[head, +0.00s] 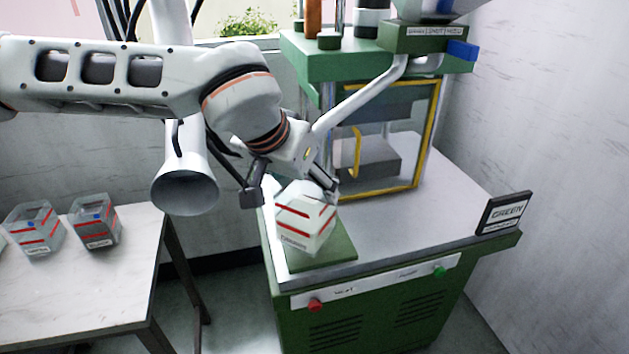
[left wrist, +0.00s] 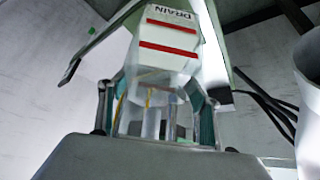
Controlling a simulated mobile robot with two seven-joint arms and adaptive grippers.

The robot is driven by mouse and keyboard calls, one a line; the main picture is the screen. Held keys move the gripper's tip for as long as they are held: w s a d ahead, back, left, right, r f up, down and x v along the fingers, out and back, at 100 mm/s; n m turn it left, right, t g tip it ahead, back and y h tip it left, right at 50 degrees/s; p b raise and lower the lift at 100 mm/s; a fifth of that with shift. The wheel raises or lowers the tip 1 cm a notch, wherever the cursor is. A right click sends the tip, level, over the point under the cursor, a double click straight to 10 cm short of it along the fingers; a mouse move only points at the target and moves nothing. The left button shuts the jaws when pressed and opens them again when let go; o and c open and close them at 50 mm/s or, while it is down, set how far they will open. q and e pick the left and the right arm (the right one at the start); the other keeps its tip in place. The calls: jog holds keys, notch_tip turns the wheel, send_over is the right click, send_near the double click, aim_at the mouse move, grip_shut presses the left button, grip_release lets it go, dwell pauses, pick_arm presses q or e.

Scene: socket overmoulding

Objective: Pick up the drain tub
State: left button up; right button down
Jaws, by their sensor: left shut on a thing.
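The drain tub (head: 303,228) is a white faceted tub with red stripes, at the front left corner of the green machine's bench. It is tilted over a green pad (head: 338,252); I cannot tell whether it still touches the pad. My left gripper (head: 325,190) is shut on its upper part. In the left wrist view the tub (left wrist: 168,62), with its DRAIN label, shows beyond the fingers of the left gripper (left wrist: 160,108). My right gripper is not in view.
A press with a yellow-framed guard (head: 428,140) stands behind the tub. A white table (head: 60,300) at left holds grey tubs (head: 95,222). A grey duct funnel (head: 185,180) hangs near my arm.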

pick_arm(q)
jog(key=s+a+b, duration=0.1)
jog(key=s+a, duration=0.6)
jog(key=s, duration=0.5)
jog(key=shift+s+a, duration=0.15)
jog(key=shift+s, duration=0.15)
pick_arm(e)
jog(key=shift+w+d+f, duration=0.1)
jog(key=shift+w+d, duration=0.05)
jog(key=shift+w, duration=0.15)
pick_arm(q)
jog(key=shift+a, duration=0.1)
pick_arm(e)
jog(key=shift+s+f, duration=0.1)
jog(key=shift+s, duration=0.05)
